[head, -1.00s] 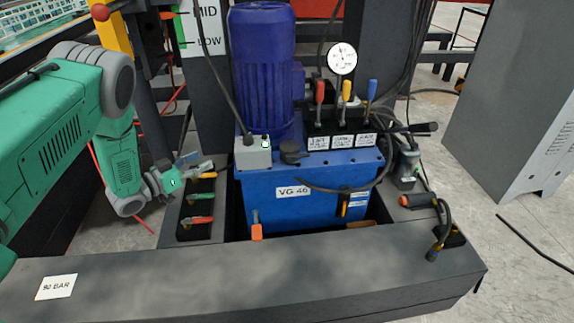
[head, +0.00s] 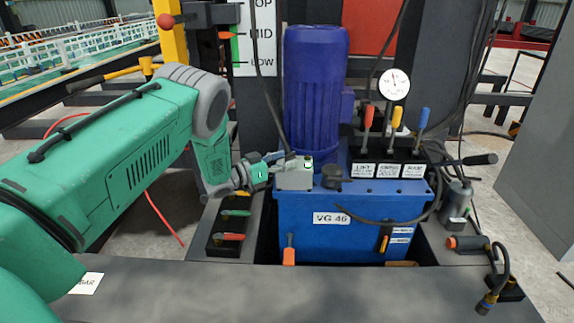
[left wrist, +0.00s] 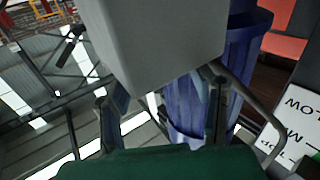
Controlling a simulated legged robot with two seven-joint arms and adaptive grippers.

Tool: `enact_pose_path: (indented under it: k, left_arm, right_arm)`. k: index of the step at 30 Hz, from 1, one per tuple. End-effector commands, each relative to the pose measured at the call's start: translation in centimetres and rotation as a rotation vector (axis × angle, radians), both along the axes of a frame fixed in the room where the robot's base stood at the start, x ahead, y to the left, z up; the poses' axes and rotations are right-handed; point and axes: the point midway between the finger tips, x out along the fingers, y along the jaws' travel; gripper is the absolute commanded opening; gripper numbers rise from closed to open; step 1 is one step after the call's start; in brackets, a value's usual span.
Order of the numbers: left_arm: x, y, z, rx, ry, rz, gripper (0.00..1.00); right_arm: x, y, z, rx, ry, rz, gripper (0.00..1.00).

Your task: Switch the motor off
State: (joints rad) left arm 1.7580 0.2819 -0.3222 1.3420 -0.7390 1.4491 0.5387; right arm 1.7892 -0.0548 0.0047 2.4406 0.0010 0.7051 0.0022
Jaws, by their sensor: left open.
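The blue motor (head: 315,85) stands upright on the blue tank labelled VG 46 (head: 365,225). A grey switch box (head: 294,181) with a small green-lit button (head: 308,164) sits on the tank's left top corner. My left gripper (head: 275,161) is open at the box's left side; the head view does not show clearly whether it touches. In the left wrist view the grey box (left wrist: 165,45) fills the top middle, just beyond the open fingers (left wrist: 165,105), with the motor (left wrist: 245,50) behind. The button is hidden there. My right gripper is not in view.
Red, yellow and blue levers (head: 397,120) and a gauge (head: 394,84) stand right of the motor. A black cable runs down to the box. A tray with coloured-handled tools (head: 218,242) lies below my left gripper. A dark beam (head: 300,292) crosses the front.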

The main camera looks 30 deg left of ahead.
Motion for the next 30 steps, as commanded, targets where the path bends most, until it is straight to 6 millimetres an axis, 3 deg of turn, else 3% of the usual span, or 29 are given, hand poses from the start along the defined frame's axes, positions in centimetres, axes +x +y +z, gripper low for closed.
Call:
enact_pose_path:
  k: [11, 16, 30]
  left_arm:
    - [0.7, -0.4, 0.1, 0.000, -0.001, 0.000, 0.50]
    - [0.7, -0.3, 0.1, 0.000, 0.000, 0.000, 0.01]
    - [0.6, -0.4, 0.2, -0.001, 0.003, 0.080, 0.01]
  right_arm:
    - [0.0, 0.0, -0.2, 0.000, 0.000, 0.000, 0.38]
    - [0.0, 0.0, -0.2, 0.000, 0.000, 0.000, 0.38]
    - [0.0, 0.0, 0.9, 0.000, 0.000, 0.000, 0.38]
